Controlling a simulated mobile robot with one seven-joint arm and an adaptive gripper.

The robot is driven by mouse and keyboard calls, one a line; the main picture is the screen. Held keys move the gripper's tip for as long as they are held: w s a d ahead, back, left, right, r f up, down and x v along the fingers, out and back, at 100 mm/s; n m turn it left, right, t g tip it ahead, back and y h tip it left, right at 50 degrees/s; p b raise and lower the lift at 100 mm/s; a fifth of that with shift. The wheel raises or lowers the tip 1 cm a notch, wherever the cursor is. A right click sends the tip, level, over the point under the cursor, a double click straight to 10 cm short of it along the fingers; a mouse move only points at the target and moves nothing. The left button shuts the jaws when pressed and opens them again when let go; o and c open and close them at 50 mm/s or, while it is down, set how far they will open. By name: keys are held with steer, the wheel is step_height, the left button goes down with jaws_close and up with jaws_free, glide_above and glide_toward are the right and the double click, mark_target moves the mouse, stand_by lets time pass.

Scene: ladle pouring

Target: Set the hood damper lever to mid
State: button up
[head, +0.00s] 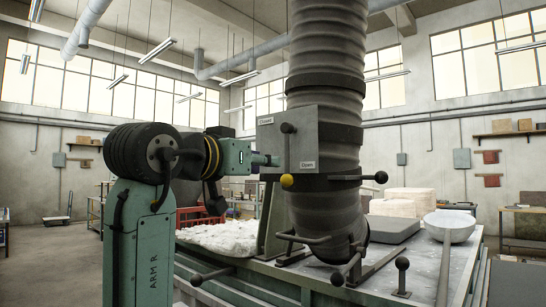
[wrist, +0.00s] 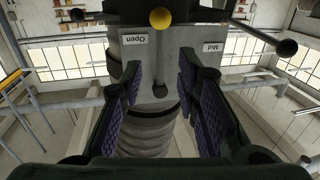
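The damper plate (head: 311,135) is a grey panel on the large ribbed duct (head: 327,60). It carries a "Closed" label (head: 265,121) at upper left and an "Open" label (head: 308,165) at lower right. A "Mid" label (wrist: 213,47) shows in the upside-down wrist view. The lever is a thin rod with a yellow knob (head: 287,181) at its lower end and a dark ball (head: 288,128) at its top. It hangs about straight down, between "Mid" and "Open". My gripper (wrist: 160,75) is open and empty, facing the plate; in the head view its fingers are near the plate's left edge.
A dark ring around the duct carries a rod with a black knob (head: 381,177), right of the lever. A workbench (head: 380,285) below holds a large ladle (head: 449,228), a grey slab (head: 388,229) and a black-knobbed post (head: 402,264). White material (head: 215,236) lies at left.

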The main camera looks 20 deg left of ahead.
mark_target(286, 164)
steer(key=w+p, duration=0.1)
steer(key=w, duration=0.2)
steer(key=w+d+p, duration=0.1)
steer(key=w, duration=0.2)
steer(key=w+p, duration=0.1)
steer(key=w, duration=0.2)
steer(key=shift+w+d, duration=0.2)
jaws_close()
stand_by(0.5)
